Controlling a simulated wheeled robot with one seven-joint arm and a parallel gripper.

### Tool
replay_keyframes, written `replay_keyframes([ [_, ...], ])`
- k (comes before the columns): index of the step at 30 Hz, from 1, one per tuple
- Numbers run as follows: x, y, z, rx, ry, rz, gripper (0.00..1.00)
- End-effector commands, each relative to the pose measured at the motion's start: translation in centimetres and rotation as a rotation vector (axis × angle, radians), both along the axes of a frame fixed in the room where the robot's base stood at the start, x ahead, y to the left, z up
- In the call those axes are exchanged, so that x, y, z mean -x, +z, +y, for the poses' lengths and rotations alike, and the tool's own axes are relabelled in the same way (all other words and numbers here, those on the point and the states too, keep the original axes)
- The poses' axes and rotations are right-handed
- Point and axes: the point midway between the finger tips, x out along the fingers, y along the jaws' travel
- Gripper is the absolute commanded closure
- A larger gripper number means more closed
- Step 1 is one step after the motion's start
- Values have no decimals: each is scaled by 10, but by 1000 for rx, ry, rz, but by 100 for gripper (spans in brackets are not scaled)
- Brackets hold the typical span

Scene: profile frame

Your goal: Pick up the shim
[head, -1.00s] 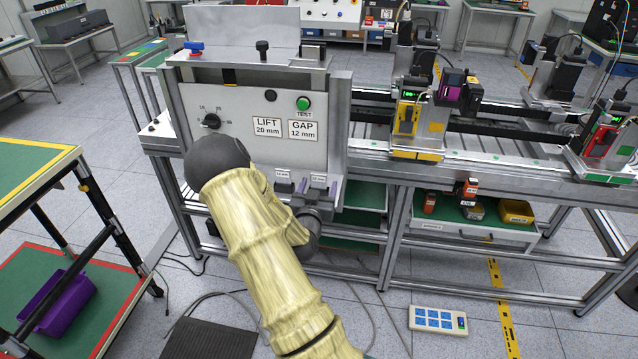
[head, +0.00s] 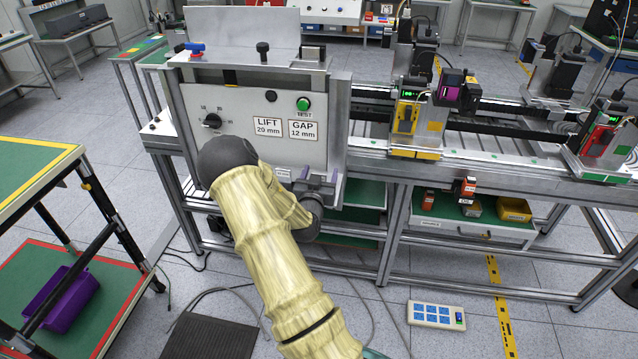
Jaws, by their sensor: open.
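The grey test panel (head: 235,135) carries labels reading LIFT 20 mm and GAP 12 mm. A small holder with a white label (head: 283,172) sits low on its front. A slim blue-grey upright piece (head: 338,190) stands at the holder's right side; I cannot tell whether it is the shim. My gripper (head: 318,187) is at the holder, just left of that piece, small and partly hidden behind my pale yellow arm. It is open. No shim shows between its fingers, and contact cannot be made out.
A green button (head: 303,104) and a black knob (head: 211,121) are on the panel. Rails with a yellow unit (head: 407,117) run right. Orange boxes and a yellow bin (head: 514,210) sit on the lower shelf. A green-topped table (head: 30,170) stands left.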

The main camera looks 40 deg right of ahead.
Motion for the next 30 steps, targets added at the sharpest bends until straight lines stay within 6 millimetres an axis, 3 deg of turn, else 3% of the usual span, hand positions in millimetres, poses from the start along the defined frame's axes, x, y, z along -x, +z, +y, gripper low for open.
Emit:
replay_keyframes([
  [4, 0, 0, 0, 0, 0, 0, 35],
  [9, 0, 0, 0, 0, 0, 0, 68],
  [12, 0, 0, 0, 0, 0, 0, 83],
  [23, 0, 6, 0, 1, 0, -2, 83],
  [30, -1, 34, 0, 1, 1, -7, 83],
])
